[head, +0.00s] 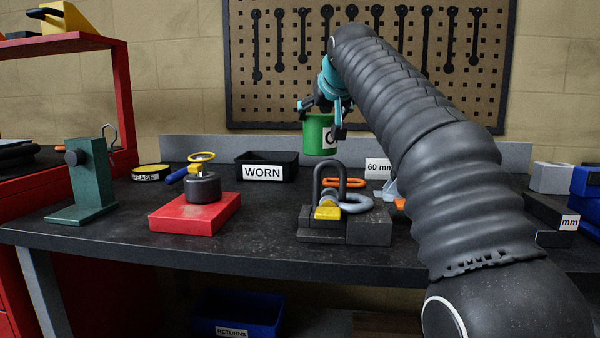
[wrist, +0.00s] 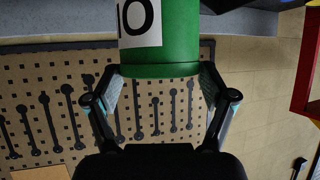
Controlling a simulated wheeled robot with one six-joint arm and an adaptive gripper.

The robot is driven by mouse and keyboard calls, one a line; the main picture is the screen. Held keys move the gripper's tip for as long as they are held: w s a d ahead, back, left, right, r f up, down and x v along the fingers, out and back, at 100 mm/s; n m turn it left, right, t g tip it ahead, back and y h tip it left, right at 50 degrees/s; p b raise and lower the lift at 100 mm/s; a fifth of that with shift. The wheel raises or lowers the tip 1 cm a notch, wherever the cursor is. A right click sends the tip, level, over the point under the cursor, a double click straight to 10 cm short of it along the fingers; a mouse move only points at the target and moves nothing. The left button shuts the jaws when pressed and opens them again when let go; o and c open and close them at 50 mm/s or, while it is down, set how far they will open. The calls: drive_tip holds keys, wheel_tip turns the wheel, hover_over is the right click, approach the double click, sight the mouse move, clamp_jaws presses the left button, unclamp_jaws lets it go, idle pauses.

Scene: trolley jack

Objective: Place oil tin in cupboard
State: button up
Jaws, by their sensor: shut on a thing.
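The oil tin (head: 317,136) is a green cylinder with a white label, of which only part of the lettering shows. My gripper (head: 326,106) is shut on it and holds it above the back of the bench. In the wrist view the tin (wrist: 182,45) sits between both fingers of my gripper (wrist: 160,76), its far end cut off by the frame. A red open-fronted unit with shelves (head: 122,85) stands at the far left and looks like the cupboard. Its red edge also shows in the wrist view (wrist: 303,70), at upper right.
On the dark bench (head: 262,235) stand a green stand (head: 90,180), a red block with a valve weight (head: 195,213), a black WORN tray (head: 267,170) and shackles on a grey block (head: 345,228). A pegboard of wrenches (head: 275,95) hangs behind.

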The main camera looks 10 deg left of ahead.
drive_tip(key=shift+s+a+f+b, duration=0.15)
drive_tip(key=shift+a+f+b, duration=0.75)
drive_tip(key=shift+a+f, duration=1.4)
drive_tip(key=shift+s+a+f+b, duration=0.15)
drive_tip(key=shift+a+f+b, duration=0.75)
drive_tip(key=shift+a+f, duration=1.35)
drive_tip(key=shift+d+f, duration=0.1)
drive_tip(key=shift+f, duration=0.05)
drive_tip(key=shift+f, duration=0.1)
drive_tip(key=o, duration=1.7)
